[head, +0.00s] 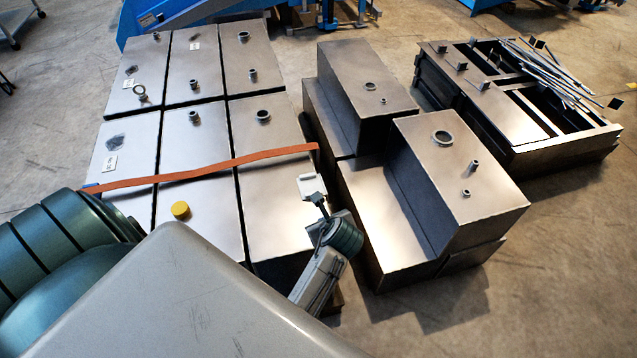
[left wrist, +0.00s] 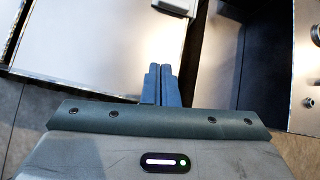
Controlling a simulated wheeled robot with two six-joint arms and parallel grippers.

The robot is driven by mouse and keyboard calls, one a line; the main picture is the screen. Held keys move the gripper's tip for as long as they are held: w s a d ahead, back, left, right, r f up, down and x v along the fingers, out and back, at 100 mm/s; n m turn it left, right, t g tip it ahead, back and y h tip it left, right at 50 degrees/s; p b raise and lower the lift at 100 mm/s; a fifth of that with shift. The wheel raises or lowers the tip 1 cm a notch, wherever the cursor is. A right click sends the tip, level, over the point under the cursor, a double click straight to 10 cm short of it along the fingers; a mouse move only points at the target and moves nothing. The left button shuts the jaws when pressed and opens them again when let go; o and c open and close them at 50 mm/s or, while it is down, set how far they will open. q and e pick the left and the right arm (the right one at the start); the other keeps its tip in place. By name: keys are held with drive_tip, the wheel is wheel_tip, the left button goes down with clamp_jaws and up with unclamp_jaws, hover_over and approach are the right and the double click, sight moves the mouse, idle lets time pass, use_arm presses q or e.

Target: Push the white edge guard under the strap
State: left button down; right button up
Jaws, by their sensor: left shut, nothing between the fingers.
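The white edge guard (head: 309,185) sits on the right edge of the nearest right tank, a short way on the near side of the orange strap (head: 215,168). It is apart from the strap. The guard's near end also shows at the top of the left wrist view (left wrist: 172,6). My left gripper (head: 319,201) is shut and empty just on the near side of the guard. In the left wrist view its fingertips (left wrist: 160,68) point toward the guard with a visible gap. The strap is outside the left wrist view. My right gripper is not in view.
The strap lies across the near row of metal tanks (head: 196,218). A yellow cap (head: 180,210) stands on the middle one. A dark gap separates these from stepped tanks (head: 465,190) on the right. A metal frame with rods (head: 510,105) stands farther right. Floor is clear at lower right.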

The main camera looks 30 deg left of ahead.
sight(312, 189)
use_arm(q)
drive_tip(key=shift+w+d+r+m, duration=0.1)
drive_tip(key=shift+w+r+m, duration=0.05)
drive_tip(key=shift+w+m, duration=0.4)
drive_tip(key=shift+w+d+r+m, duration=0.15)
drive_tip(key=shift+w+m, duration=0.25)
drive_tip(key=shift+m, duration=0.25)
drive_tip(key=x, duration=0.9)
drive_tip(key=shift+w+a, duration=0.1)
drive_tip(key=shift+a, duration=0.25)
drive_tip(key=w+a+p, duration=0.1)
drive_tip(key=w+a, duration=0.1)
drive_tip(key=shift+w+a, duration=0.1)
drive_tip(key=shift+a, duration=0.2)
drive_tip(key=shift+w+a+f, duration=0.1)
drive_tip(key=shift+w+a, duration=0.15)
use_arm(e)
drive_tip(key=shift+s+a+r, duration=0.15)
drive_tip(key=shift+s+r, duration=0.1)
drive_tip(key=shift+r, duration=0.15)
